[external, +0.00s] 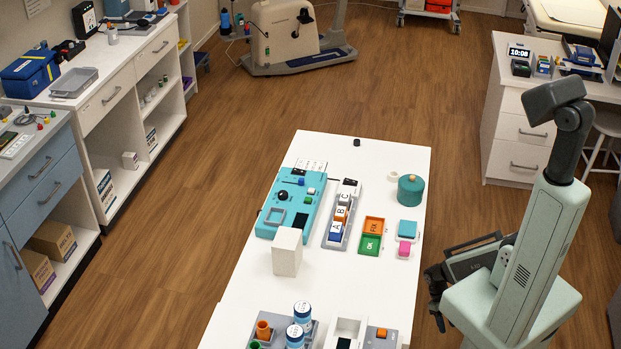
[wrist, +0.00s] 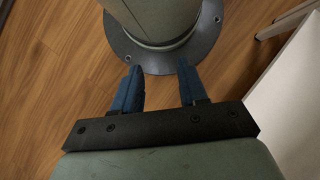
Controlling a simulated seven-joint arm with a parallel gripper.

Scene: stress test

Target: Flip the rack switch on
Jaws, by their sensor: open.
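A grey rack (external: 328,241) lies on the white table, holding a row of blocks lettered A, B and C. At its far end is a small black-and-white part (external: 349,183), possibly the rack switch; its position is too small to tell. A teal panel (external: 265,229) with a black knob and small coloured parts lies left of the rack. My gripper (external: 436,292) is off the table's right side, close to my own body and well away from the rack. In the wrist view, its two blue fingers (wrist: 160,82) are apart with nothing between them.
A pale upright block (external: 287,252) stands before the teal panel. Orange and green trays (external: 372,235), a teal round container (external: 410,190) and small teal and pink blocks lie right of the rack. Cups and cans (external: 302,313) stand at the near end. The white table's (external: 395,148) far end is mostly clear.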

